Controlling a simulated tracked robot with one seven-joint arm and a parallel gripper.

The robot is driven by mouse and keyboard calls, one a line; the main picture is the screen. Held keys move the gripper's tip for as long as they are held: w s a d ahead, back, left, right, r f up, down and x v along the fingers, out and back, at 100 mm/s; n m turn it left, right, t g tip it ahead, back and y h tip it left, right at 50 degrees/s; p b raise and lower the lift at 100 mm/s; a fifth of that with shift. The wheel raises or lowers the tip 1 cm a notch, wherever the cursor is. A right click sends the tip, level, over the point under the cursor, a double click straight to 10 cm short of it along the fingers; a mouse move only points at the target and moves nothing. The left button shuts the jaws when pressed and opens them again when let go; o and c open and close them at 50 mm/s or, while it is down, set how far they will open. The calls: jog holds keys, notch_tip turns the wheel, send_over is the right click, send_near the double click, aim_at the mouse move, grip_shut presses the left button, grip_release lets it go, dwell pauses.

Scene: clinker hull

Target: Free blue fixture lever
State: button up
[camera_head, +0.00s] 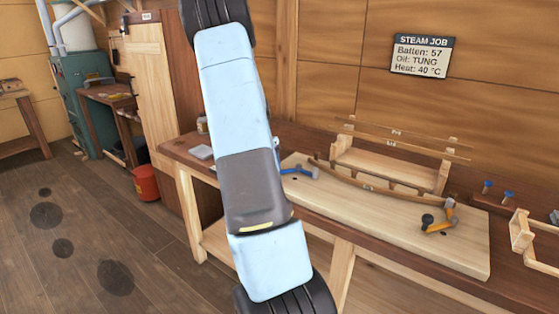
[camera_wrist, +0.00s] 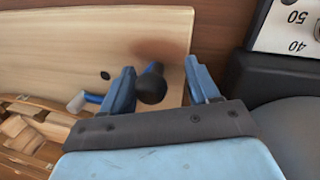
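The blue fixture lever (camera_head: 303,171) sits at the left end of a pale board (camera_head: 400,235) on the bench; my arm hides part of it in the head view. In the wrist view, a blue part with a pale grey end (camera_wrist: 92,98) shows left of my gripper, partly behind the left finger. My gripper (camera_wrist: 160,66) is open over the board. A black round knob (camera_wrist: 151,84), with a bit of blue behind it, lies between the fingers, nearer the left one. I cannot tell whether they touch. My gripper is hidden in the head view.
A curved wooden batten (camera_head: 370,185) runs along the board. An orange fixture lever (camera_head: 439,228) with a black knob stands at its right end. A wooden rack (camera_head: 390,165) stands behind. A numbered device (camera_wrist: 292,25) is close to the right finger in the wrist view.

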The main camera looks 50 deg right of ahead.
notch_tip(320, 180, up, 13)
jog(key=w, duration=0.2)
jog(key=shift+w+a+r, duration=0.2)
jog(key=shift+w+a, duration=0.1)
jog(key=shift+a, duration=0.1)
dwell(0.5)
